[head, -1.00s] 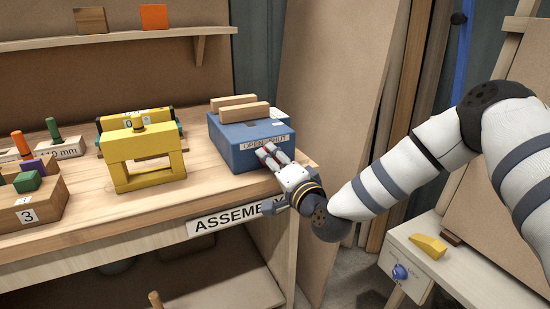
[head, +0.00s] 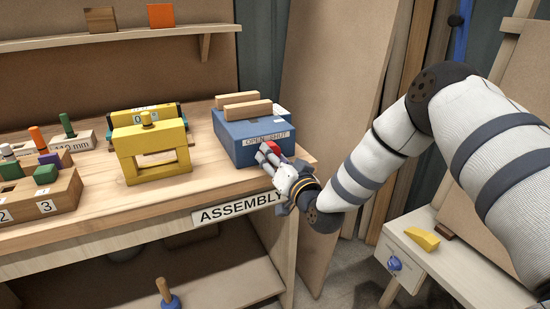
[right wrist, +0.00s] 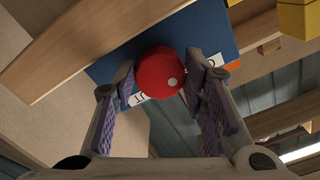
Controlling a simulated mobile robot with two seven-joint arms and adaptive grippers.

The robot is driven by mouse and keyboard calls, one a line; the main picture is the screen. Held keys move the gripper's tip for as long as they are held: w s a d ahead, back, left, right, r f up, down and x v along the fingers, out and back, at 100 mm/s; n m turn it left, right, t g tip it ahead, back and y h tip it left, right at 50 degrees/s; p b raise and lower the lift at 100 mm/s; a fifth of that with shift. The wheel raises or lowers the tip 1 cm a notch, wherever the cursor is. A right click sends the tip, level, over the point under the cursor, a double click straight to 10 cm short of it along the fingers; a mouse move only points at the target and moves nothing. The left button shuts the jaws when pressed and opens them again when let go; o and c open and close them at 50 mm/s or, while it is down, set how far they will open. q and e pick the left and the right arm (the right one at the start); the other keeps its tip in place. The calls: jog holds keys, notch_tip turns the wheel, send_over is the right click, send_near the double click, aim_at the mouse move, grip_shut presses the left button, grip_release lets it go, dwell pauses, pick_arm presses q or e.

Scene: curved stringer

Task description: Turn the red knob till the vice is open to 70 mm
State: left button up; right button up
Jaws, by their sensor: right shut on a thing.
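The vice is a blue block (head: 238,150) at the right end of the bench, with two pale wooden jaws (head: 247,110) lying side by side on top, a narrow gap between them. A label reading OPEN and SHUT runs along its front edge. The red knob (head: 273,148) is on the front face, partly hidden by my right gripper (head: 268,156). In the right wrist view the round red knob (right wrist: 160,73), with a pale dot, sits between the two finger pads. My right gripper is shut on it. My left gripper is not in view.
A yellow frame (head: 155,152) stands left of the vice. A numbered wooden block (head: 45,205) with coloured pegs is at the far left. The bench front edge carries an ASSEMBLY label (head: 240,208). A drawer unit (head: 425,262) with a yellow wedge stands at the right.

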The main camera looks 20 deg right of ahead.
jog(key=shift+r, duration=0.1)
dwell(0.4)
jog(key=o, duration=1.2)
jog(key=shift+c, duration=0.2)
jog(key=s, duration=1.2)
